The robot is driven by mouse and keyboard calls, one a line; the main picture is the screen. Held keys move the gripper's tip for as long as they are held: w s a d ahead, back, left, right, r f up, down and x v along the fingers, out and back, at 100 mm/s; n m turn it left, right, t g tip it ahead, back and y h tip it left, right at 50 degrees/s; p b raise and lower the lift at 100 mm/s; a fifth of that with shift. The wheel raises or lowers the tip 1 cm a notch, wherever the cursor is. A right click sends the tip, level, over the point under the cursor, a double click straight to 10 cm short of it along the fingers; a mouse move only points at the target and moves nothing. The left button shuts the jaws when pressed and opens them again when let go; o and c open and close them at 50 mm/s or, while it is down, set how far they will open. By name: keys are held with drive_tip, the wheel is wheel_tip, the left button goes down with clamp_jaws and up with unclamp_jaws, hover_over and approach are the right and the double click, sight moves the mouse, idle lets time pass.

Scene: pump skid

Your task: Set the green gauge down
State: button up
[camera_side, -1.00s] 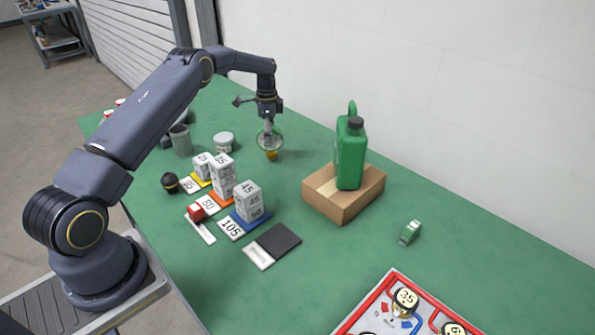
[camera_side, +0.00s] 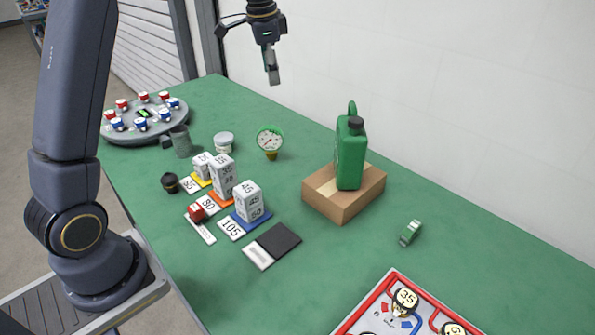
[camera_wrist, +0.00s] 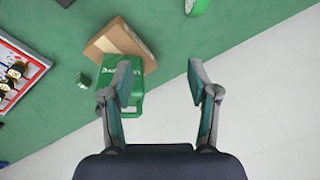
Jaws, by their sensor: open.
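The green gauge (camera_side: 270,141) has a green rim, a pale dial and a brass-coloured base. It stands upright on the green table, left of the cardboard box and behind the numbered blocks. My gripper (camera_side: 273,76) is open and empty, well above the table and apart from the gauge. In the wrist view my gripper (camera_wrist: 158,82) shows two spread fingers with nothing between them. A green rounded piece (camera_wrist: 196,5) at the top edge of that view may be part of the gauge; I cannot tell.
A green jug (camera_side: 350,154) stands on a cardboard box (camera_side: 343,198). Numbered blocks (camera_side: 222,178) stand on coloured plates. A round tray (camera_side: 145,132) with red and blue pieces is at the far left. A white jar (camera_side: 223,142) is beside the gauge.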

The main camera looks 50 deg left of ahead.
drive_tip(key=s+d+r+n+t, duration=0.1)
drive_tip(key=s+d+r, duration=0.1)
drive_tip(key=s+d, duration=0.15)
drive_tip(key=s+d+r+n, duration=0.1)
drive_tip(key=s+d+r, duration=0.2)
drive_tip(key=s, duration=0.2)
drive_tip(key=s+d+f+n+t, duration=0.1)
drive_tip(key=s+d+f+n, duration=0.1)
drive_tip(key=s, duration=0.7)
drive_tip(key=s+d+f+n+t, duration=0.1)
drive_tip(key=s+d+f, duration=0.3)
drive_tip(key=s, duration=0.6)
drive_tip(key=shift+d+n+t+h, duration=0.15)
drive_tip(key=shift+n+t+h, duration=0.15)
drive_tip(key=shift+n, duration=0.2)
